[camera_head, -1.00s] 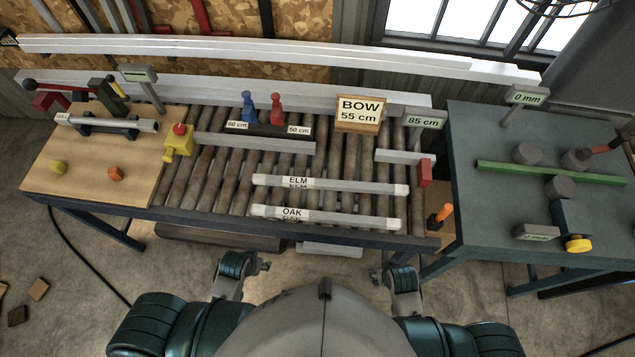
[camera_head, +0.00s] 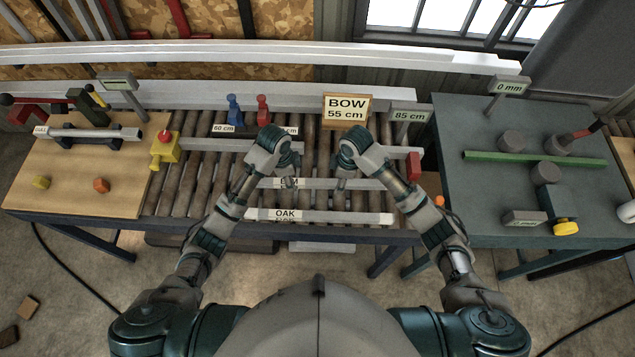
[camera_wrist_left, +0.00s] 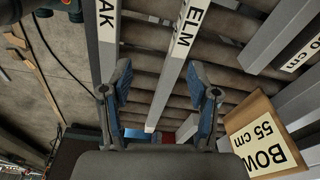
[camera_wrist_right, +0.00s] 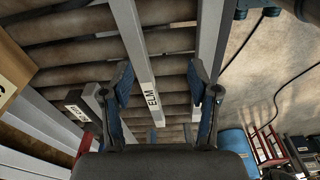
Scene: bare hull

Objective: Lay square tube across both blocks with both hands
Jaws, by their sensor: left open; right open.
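The square tube marked ELM (camera_head: 317,184) lies across the roller conveyor; a second tube marked OAK (camera_head: 345,217) lies parallel, nearer me. My left gripper (camera_head: 288,181) and right gripper (camera_head: 342,183) are over the ELM tube, left and right of its middle. In the left wrist view, the open fingers (camera_wrist_left: 160,78) have the ELM tube (camera_wrist_left: 172,78) running between them, with no grip on it. In the right wrist view, the open fingers (camera_wrist_right: 160,78) likewise straddle the ELM tube (camera_wrist_right: 148,80). I cannot tell which parts are the two blocks.
Behind stand a blue peg (camera_head: 235,110), a red peg (camera_head: 263,110) and a BOW 55 cm sign (camera_head: 346,108). A yellow fixture (camera_head: 165,150) stands at the left and a red block (camera_head: 414,166) at the right. A wooden table (camera_head: 70,185) and a green-grey table (camera_head: 480,205) flank the conveyor.

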